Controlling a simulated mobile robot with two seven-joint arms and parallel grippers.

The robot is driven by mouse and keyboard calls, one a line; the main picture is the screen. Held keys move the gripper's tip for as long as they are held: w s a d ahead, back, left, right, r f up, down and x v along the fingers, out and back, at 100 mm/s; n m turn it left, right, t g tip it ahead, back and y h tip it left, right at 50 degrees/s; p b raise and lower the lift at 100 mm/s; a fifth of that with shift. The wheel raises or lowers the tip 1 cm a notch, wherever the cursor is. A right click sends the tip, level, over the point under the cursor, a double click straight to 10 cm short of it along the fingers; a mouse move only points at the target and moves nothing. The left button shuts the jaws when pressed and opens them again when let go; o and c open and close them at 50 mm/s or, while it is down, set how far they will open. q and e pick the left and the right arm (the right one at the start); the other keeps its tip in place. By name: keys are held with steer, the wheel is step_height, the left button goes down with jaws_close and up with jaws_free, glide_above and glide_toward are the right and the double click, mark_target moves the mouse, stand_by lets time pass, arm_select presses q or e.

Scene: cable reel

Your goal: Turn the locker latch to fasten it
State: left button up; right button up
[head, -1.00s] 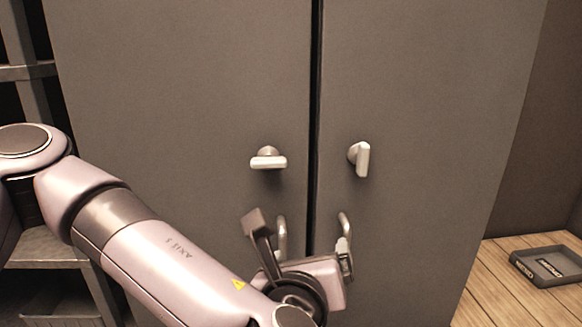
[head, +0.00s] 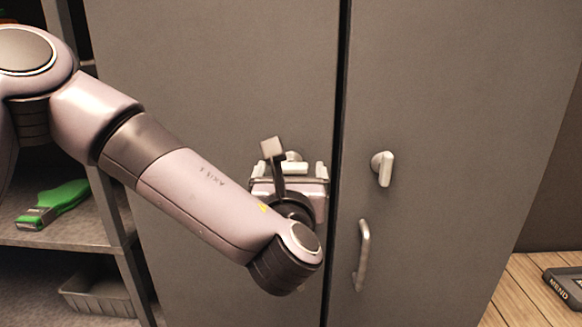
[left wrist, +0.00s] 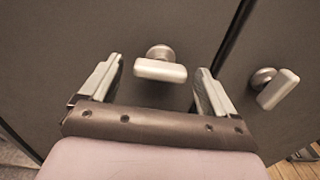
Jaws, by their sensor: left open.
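The grey locker (head: 440,90) has two closed doors with a dark gap between them. The left door's latch (left wrist: 160,68) is a pale bar on a round hub, lying about level. In the head view the latch (head: 293,157) is partly hidden by my left gripper. The right door's latch (head: 383,168) stands nearly upright; it also shows at the right in the left wrist view (left wrist: 276,90). My left gripper (head: 291,168) is open in front of the left latch. In the left wrist view its fingers (left wrist: 158,75) stand apart on both sides of the bar. My right gripper is not seen.
A curved handle (head: 363,255) sits low on the right door. To the left is a shelf (head: 85,232) with a green brush (head: 57,202) and a grey bin (head: 95,292). A dark tray (head: 568,287) lies on the wooden surface at lower right.

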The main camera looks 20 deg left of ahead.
arm_select(q)
steer(key=shift+w+a, duration=0.1)
steer(key=shift+w, duration=0.15)
steer(key=c, duration=1.1)
steer(key=shift+o, duration=0.2)
